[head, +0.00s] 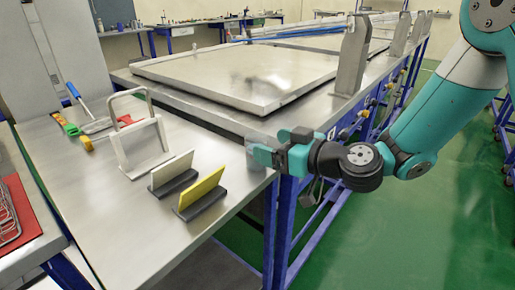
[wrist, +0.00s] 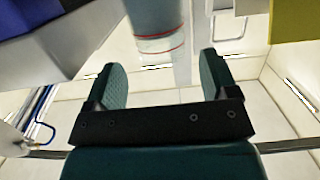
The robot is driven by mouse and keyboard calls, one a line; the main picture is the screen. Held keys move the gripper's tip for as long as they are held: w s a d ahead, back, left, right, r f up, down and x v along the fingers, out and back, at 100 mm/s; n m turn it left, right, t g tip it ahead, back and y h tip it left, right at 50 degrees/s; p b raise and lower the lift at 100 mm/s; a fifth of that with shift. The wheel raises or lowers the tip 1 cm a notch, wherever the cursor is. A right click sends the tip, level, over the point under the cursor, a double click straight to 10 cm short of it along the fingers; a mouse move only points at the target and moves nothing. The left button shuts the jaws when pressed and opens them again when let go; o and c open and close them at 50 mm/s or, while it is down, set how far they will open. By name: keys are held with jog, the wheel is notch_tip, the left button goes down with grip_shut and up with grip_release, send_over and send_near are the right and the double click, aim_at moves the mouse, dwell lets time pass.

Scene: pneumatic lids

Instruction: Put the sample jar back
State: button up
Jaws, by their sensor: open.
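The sample jar (wrist: 155,22) appears in the wrist view as a pale, see-through cylinder with thin red lines. It comes in from the top edge, and its end lies between the two finger tips. In the head view only a faint clear shape (head: 257,178) shows at the table's right edge, partly hidden by my fingers. My gripper (head: 268,152) is open at that edge, with its fingers on either side of the jar. In the wrist view my gripper (wrist: 162,78) shows a gap beside each finger. I cannot tell whether the jar touches either finger.
On the steel table (head: 105,185) stand a white plate (head: 171,172) and a yellow plate (head: 201,190) in dark bases, close left of my gripper. A white holder with a metal loop (head: 140,140) and hand tools (head: 85,125) lie further left. A raised steel bench (head: 250,75) is behind.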

aim_at(266, 143)
jog(key=p+x, duration=0.2)
jog(key=x, duration=0.1)
jog(key=shift+w+a+r, duration=0.1)
jog(key=shift+w+a, duration=0.1)
jog(key=shift+a, duration=0.2)
jog(key=shift+w+a+f+p, duration=0.25)
jog(key=shift+w+a+p, duration=0.1)
jog(key=shift+a, duration=0.1)
jog(key=c, duration=1.1)
jog(key=shift+r, duration=0.1)
